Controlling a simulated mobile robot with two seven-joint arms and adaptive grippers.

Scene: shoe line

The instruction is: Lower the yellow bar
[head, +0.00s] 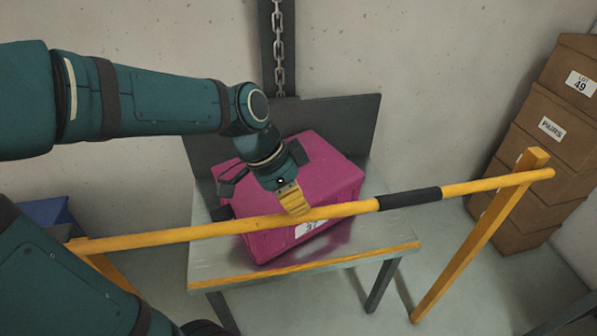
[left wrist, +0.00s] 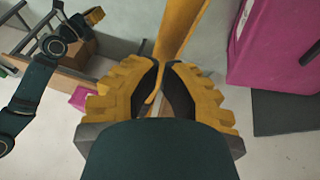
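The yellow bar (head: 190,234) runs across in front of the pink box (head: 275,234), sloping slightly up to the right, with a black sleeve (head: 410,197) right of the middle. My left gripper (head: 293,199) comes down on the bar from above, left of the sleeve. One yellow finger pad overlaps the bar's near side. In the left wrist view the two fingers are close together, and the bar (left wrist: 181,30) comes out between their tips. The gripper looks shut on it; the contact is partly hidden.
The bar's right end meets a yellow post (head: 475,250). The pink box rests on a grey table (head: 385,215) with a yellow front edge. Brown cartons (head: 555,130) stack at the right. A chain (head: 278,45) hangs at the back wall.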

